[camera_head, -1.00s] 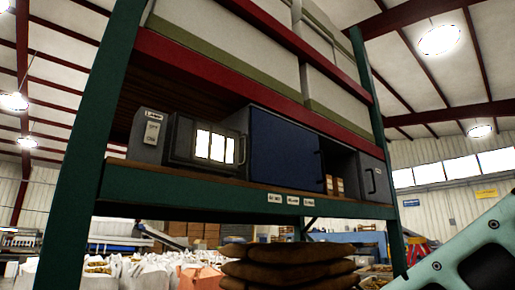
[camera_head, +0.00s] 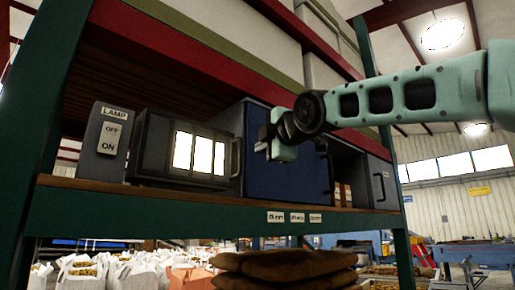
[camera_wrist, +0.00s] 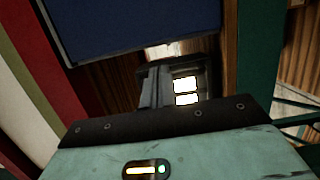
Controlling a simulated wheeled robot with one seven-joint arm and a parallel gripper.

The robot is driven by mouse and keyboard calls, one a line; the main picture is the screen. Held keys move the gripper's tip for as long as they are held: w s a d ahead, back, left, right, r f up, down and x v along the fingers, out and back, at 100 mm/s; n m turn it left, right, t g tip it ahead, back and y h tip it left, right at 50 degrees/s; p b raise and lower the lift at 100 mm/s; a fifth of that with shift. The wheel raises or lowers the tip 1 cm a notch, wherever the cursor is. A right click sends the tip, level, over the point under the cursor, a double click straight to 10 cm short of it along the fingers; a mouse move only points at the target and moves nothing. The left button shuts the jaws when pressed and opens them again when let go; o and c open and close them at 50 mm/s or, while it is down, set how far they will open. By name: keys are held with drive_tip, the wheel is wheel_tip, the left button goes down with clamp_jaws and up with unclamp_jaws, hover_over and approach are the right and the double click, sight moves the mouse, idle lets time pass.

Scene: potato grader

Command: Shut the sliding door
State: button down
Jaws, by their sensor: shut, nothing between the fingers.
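A flat blue panel (camera_head: 258,178), which looks like the sliding door, stands in the middle of the shelf; it also shows in the wrist view (camera_wrist: 130,22). To its right is an open gap with small brown boxes (camera_head: 341,194) inside. My gripper (camera_head: 264,146) is in front of the blue panel's upper part, shut and empty, and hides some of it. Whether it touches the panel I cannot tell. In the wrist view the shut fingers (camera_wrist: 152,88) point toward the windowed grey unit, with the panel above them.
A grey unit with a lit window (camera_head: 196,152) and a handle stands left of the panel, beside a lamp switch box (camera_head: 108,143). A grey front with a handle (camera_head: 381,184) is at the right. A green upright (camera_head: 402,245) and red beam (camera_head: 190,57) frame the shelf. Brown sacks (camera_head: 285,266) lie below.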

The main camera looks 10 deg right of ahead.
sight(248, 155)
drive_tip(key=p+x, duration=0.3)
drive_tip(key=x, duration=0.4)
drive_tip(key=shift+w+r, duration=0.1)
drive_tip(key=shift+w+a, duration=0.25)
drive_tip(key=shift+w, duration=0.25)
drive_tip(key=shift+p, duration=0.3)
